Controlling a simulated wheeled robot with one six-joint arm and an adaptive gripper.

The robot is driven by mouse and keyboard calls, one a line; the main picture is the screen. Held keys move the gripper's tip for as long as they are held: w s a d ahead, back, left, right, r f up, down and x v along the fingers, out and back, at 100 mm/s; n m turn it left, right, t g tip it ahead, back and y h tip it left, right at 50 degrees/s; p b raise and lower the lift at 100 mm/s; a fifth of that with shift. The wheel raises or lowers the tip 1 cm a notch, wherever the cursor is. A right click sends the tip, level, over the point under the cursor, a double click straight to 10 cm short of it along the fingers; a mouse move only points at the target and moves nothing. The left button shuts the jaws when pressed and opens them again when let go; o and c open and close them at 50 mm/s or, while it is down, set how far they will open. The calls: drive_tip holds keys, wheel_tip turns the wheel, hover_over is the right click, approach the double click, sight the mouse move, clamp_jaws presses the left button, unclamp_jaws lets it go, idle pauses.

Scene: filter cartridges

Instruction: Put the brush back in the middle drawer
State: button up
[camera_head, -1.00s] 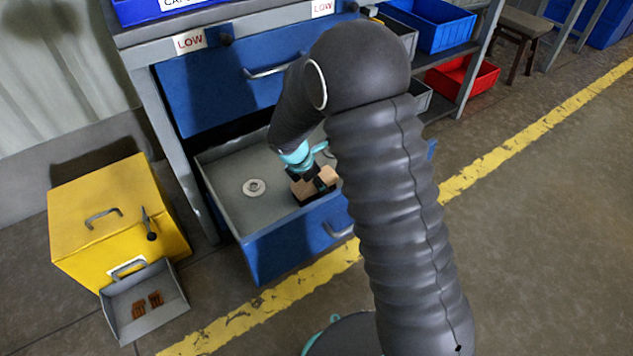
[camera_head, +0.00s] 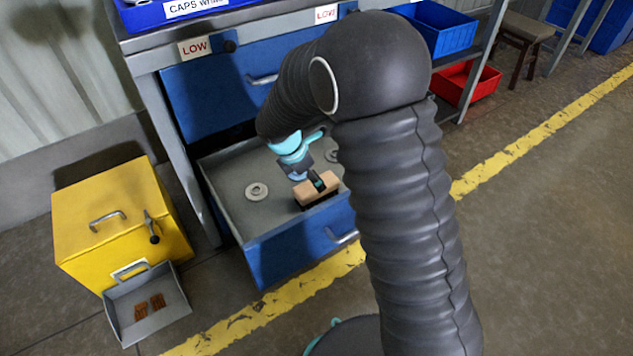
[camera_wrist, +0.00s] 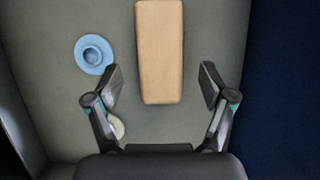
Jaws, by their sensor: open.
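The brush (camera_head: 309,194), a pale wooden block with a dark underside, lies in the open blue-fronted drawer (camera_head: 232,206). In the wrist view, the brush (camera_wrist: 160,50) shows its plain wooden top, with the drawer floor (camera_wrist: 215,30) around it. My gripper (camera_head: 309,178) is open over the brush in the head view. In the wrist view, my gripper (camera_wrist: 164,82) has one finger on each side of the brush's near end, with a gap on both sides. The fingers' exact height above it is unclear.
A round disc (camera_head: 256,191) lies left of the brush, and another (camera_head: 332,156) is partly hidden behind. A closed blue drawer (camera_head: 215,95) is above. A yellow box (camera_head: 120,215) with an open tray (camera_head: 172,313) stands left. Open floor lies right.

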drive_tip(key=v, duration=0.5)
drive_tip(key=shift+s+a+r, duration=0.1)
drive_tip(key=shift+r, duration=0.15)
drive_tip(key=s+d+r+m+y, duration=0.2)
drive_tip(key=s+d+r+m, duration=0.9)
drive_tip(key=d+r, duration=0.35)
drive_tip(key=s+d+r+m+t, duration=0.1)
drive_tip(key=s+d+r+m, duration=0.1)
drive_tip(key=s+m, duration=0.5)
drive_tip(key=s+d+r+m+t+y, duration=0.1)
drive_tip(key=s+d+r+m+t, duration=0.1)
drive_tip(key=s+m, duration=0.4)
drive_tip(key=shift+s+d+m+y, duration=0.3)
drive_tip(key=shift+s+d+m, duration=0.1)
drive_tip(key=shift+s+d, duration=0.5)
drive_tip(key=shift+s+a+r, duration=0.1)
